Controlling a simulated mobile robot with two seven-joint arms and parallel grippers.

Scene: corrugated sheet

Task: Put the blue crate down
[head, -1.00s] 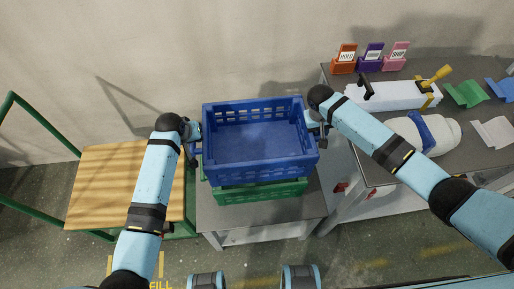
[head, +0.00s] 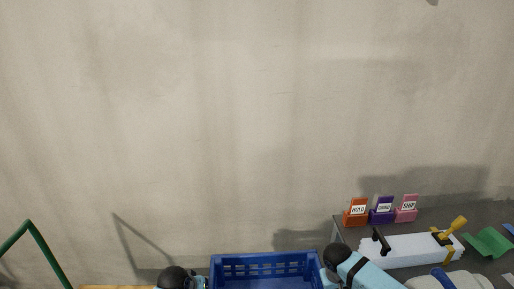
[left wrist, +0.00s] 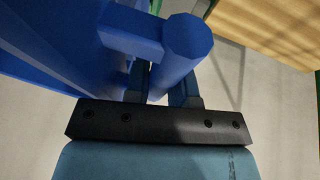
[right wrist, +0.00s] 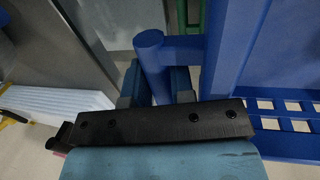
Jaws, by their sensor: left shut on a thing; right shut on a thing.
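The blue crate (head: 262,262) is at the bottom edge of the head view, between my two arms; only its far rim and back wall show. In the left wrist view my left gripper (left wrist: 168,85) is shut on a round blue handle bar of the crate (left wrist: 120,32). In the right wrist view my right gripper (right wrist: 158,85) is shut on the handle bar on the other side of the crate (right wrist: 235,50). What is under the crate is out of the head view; a strip of green (right wrist: 193,15) shows beside it in the right wrist view.
At right, a grey table (head: 345,232) bears orange (head: 356,212), purple (head: 382,211) and pink (head: 406,208) sign holders, a white block (head: 410,250) with a yellow-handled tool and green corrugated sheet (head: 488,242). A green frame (head: 45,250) with a wooden top stands at left. A bare wall is behind.

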